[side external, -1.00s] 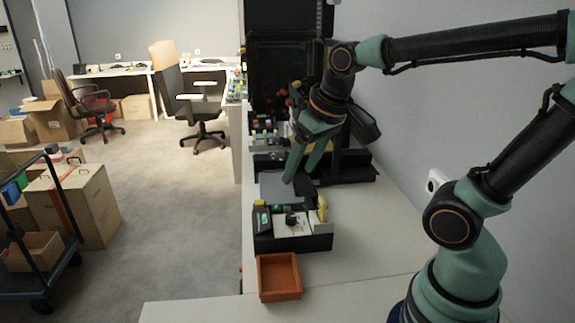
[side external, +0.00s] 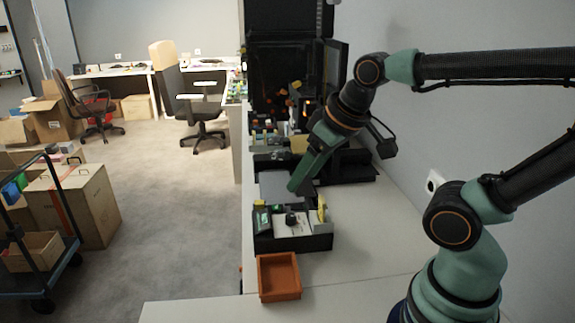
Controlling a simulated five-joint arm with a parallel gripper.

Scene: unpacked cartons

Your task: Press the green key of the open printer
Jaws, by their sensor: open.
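The open printer (side external: 268,62) seems to be the tall black machine at the back of the bench, with its door (side external: 335,72) swung open and small orange-lit parts inside. I cannot make out a green key on it for certain. My gripper (side external: 296,187) is open and empty. Its green fingers point down to the left, in front of the printer and over the grey panel behind the small black box. The fingers overlap in this view, so the gap between them is hidden. I cannot tell whether the tips touch anything.
A low black box (side external: 320,243) with a white top, black knob, green patches and a yellow piece stands in front of the fingers. An orange tray (side external: 279,295) lies nearer on the white bench (side external: 375,235).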

